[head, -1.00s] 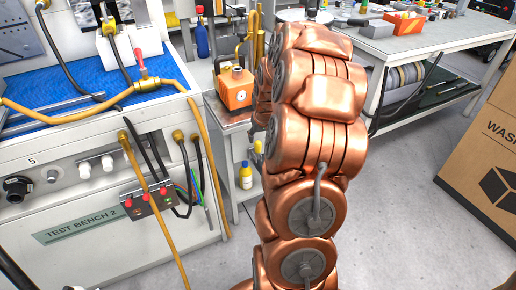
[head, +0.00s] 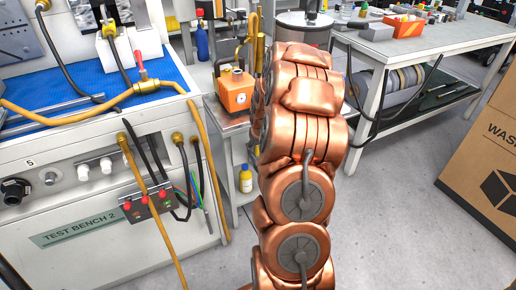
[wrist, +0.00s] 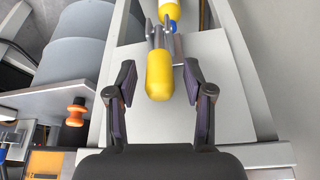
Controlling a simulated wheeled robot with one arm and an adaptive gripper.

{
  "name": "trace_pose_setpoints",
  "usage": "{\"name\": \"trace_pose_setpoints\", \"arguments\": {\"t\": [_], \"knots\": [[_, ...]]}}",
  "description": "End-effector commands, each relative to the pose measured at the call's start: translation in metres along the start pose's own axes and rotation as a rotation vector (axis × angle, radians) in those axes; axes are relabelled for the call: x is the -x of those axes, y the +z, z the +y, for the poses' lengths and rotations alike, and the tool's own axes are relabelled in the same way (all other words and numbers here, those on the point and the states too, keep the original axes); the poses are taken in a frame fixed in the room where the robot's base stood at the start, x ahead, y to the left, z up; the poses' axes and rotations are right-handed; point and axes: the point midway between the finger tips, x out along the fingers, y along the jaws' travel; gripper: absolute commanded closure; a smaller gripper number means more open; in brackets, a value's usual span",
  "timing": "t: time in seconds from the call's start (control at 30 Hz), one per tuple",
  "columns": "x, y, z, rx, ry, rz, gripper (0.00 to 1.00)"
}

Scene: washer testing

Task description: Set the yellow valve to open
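In the wrist view the yellow valve handle (wrist: 160,76) is a rounded yellow grip joined to a grey metal fitting (wrist: 163,42). It points down toward my palm in the picture. My gripper (wrist: 159,70) is open, with one dark finger to the left of the handle and one to the right. Gaps show on both sides, so neither finger appears to touch it. I cannot tell whether the handle lies at fingertip depth. In the head view my copper arm (head: 305,140) stands in front of this area and hides the gripper and valve.
A yellow-and-white bottle (wrist: 169,10) is just beyond the fitting; it also shows in the head view (head: 246,179). An orange device (head: 236,91) stands on the cart. Test bench 2 (head: 100,235) is at left, a grey table (head: 425,40) at back right, a cardboard box (head: 485,150) at right.

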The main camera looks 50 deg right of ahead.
Motion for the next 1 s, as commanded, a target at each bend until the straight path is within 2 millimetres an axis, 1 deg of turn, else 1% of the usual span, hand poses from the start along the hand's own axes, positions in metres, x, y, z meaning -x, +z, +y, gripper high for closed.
{"name": "trace_pose_setpoints", "arguments": {"t": [0.03,0.07,0.47,1.0], "knots": [[0.0001,-0.0001,0.0000,0.000,0.000,0.000,0.55],[0.0001,-0.0001,0.0000,0.000,0.000,0.000,0.58],[0.0002,-0.0001,-0.0001,0.000,0.000,0.000,1.00],[-0.0006,-0.0019,-0.0029,0.001,-0.003,0.010,1.00]]}}
